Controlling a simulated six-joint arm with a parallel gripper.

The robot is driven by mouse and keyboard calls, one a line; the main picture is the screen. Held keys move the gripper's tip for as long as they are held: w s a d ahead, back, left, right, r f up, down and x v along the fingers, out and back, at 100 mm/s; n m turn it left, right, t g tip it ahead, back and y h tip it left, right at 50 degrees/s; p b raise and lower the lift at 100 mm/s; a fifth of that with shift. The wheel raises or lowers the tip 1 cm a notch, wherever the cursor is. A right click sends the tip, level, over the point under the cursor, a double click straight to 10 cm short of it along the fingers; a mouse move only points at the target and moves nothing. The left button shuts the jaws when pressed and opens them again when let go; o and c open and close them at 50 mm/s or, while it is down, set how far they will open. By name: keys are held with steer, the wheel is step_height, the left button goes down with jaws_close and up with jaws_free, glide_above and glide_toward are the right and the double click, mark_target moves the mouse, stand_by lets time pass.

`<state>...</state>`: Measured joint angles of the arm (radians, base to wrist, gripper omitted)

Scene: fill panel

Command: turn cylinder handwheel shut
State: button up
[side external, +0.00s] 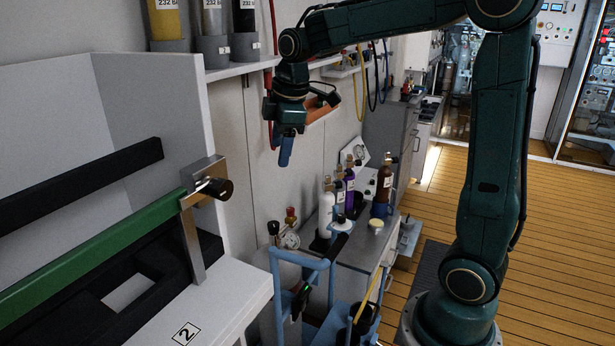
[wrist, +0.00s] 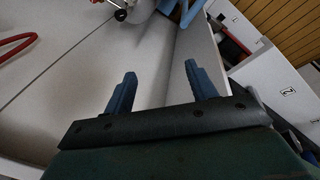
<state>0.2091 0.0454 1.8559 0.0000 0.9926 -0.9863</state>
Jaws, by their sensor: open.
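My gripper (side external: 285,152) hangs from the arm with its blue fingers pointing down, above and behind the blue trolley. In the wrist view the two fingers (wrist: 160,72) stand wide apart with nothing between them. I cannot make out the cylinder handwheel for certain. A regulator with a round gauge (side external: 291,240), a red-topped fitting (side external: 291,213) and a black knob (side external: 273,228) sits by the trolley, below the gripper and apart from it. In the wrist view a small black knob (wrist: 120,15) shows at the top edge, beyond the fingers. The cylinder body is mostly hidden.
The blue trolley (side external: 305,263) stands beside a grey cabinet with several bottles, among them a white one (side external: 326,212) and a brown one (side external: 384,185). A white bench (side external: 225,290) with a green bar (side external: 95,255) is at left. A red hose (wrist: 15,45) shows in the wrist view.

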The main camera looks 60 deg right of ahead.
steer(key=w+d+f+n+g, duration=0.1)
steer(key=w+d+f+n, duration=0.3)
steer(key=w+d+f, duration=0.4)
steer(key=n+g, duration=0.2)
steer(key=n, duration=0.3)
glide_above(273, 224)
step_height(273, 224, down, 12)
steer(key=shift+d+y, duration=0.15)
steer(key=shift+y, duration=0.15)
step_height(273, 224, down, 14)
steer(key=shift+r, duration=0.15)
steer(key=shift+c, duration=0.5)
steer(key=c, duration=0.9)
